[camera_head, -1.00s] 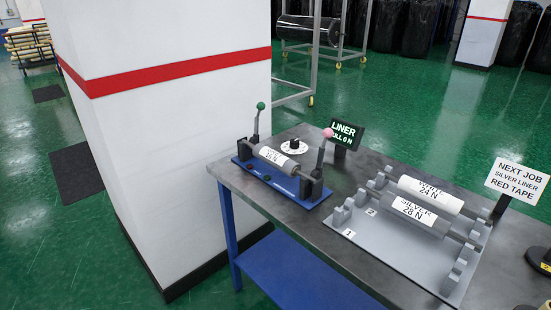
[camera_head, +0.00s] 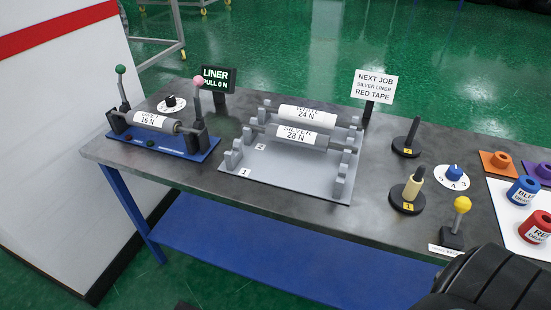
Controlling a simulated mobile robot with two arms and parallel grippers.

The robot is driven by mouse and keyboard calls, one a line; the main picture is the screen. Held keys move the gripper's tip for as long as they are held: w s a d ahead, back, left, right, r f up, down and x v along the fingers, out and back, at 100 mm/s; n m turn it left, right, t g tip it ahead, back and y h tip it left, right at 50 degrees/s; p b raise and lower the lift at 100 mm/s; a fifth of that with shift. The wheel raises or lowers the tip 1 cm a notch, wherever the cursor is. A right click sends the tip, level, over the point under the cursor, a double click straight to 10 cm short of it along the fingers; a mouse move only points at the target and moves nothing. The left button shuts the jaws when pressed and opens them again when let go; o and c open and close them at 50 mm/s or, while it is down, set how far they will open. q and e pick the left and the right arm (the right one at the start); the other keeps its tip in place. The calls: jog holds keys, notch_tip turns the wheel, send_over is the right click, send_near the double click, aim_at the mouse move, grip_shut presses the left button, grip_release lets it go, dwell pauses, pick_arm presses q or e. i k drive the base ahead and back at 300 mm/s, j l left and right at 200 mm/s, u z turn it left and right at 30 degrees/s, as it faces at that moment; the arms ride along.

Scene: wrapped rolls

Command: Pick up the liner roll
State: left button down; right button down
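A silver liner roll (camera_head: 300,138) labelled "SILVER 28 N" lies on its shaft in the grey rack (camera_head: 262,175). A white roll (camera_head: 308,116) labelled "24 N" lies just behind it in the same rack. A third roll (camera_head: 154,121), labelled "16 N", sits in the blue stand (camera_head: 178,145) at the left, between two upright levers with a green knob (camera_head: 120,69) and a pink knob (camera_head: 198,80). The front slot of the rack, marked 1, is empty. Neither of my grippers is in view.
Signs read "LINER PULL 0 N" (camera_head: 217,78) and "NEXT JOB SILVER LINER RED TAPE" (camera_head: 375,86). To the right are posts on black bases (camera_head: 408,198), a yellow-knobbed lever (camera_head: 462,205), a blue dial (camera_head: 453,174) and coloured tape rolls (camera_head: 525,190). A white pillar (camera_head: 50,140) stands left.

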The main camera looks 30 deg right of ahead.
aim_at(170, 126)
jog(key=z, duration=0.35)
jog(key=i+j+z, duration=0.25)
jog(key=j, duration=0.15)
jog(key=j+z, duration=0.25)
jog(key=j, duration=0.15)
jog(key=i+j+z, duration=0.25)
jog(key=j, duration=0.2)
jog(key=k, duration=0.1)
